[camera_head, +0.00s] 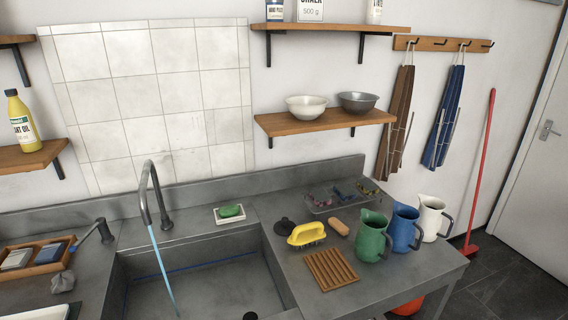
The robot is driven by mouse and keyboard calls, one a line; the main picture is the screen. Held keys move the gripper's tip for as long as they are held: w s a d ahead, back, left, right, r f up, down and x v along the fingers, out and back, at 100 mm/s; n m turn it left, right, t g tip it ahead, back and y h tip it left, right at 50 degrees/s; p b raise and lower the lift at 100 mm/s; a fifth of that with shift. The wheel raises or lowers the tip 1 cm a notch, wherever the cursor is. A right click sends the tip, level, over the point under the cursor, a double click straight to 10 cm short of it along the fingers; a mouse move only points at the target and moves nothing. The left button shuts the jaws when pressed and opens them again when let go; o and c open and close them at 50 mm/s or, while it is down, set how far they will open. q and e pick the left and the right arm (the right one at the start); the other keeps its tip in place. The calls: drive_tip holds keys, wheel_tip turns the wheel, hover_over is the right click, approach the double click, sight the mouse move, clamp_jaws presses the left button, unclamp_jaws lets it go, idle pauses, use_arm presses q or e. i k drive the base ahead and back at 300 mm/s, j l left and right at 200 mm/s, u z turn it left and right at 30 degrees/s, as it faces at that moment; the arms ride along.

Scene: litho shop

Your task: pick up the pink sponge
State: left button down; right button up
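I see no clearly pink sponge in the head view. A wooden tray (36,268) at the left holds a pale block (16,260) and a blue-grey block (51,253). Neither of my grippers is in view.
The sink (205,283) has a tall tap (150,195) with a blue stream. Green soap (230,211) sits in a dish. A wooden slatted rack (331,270) and green (371,238), blue (404,230) and white (432,217) jugs stand right. Bowls rest on a shelf (325,123).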

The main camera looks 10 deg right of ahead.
sight(318, 195)
drive_tip(key=i+l, duration=0.2)
drive_tip(key=l, duration=0.2)
drive_tip(key=i+l, duration=0.15)
drive_tip(key=l, duration=0.2)
drive_tip(key=i+l+u, duration=0.15)
drive_tip(key=l+u, duration=0.15)
drive_tip(key=u, duration=0.2)
drive_tip(key=l+u, duration=0.3)
drive_tip(key=u, duration=0.15)
drive_tip(key=i+l, duration=0.05)
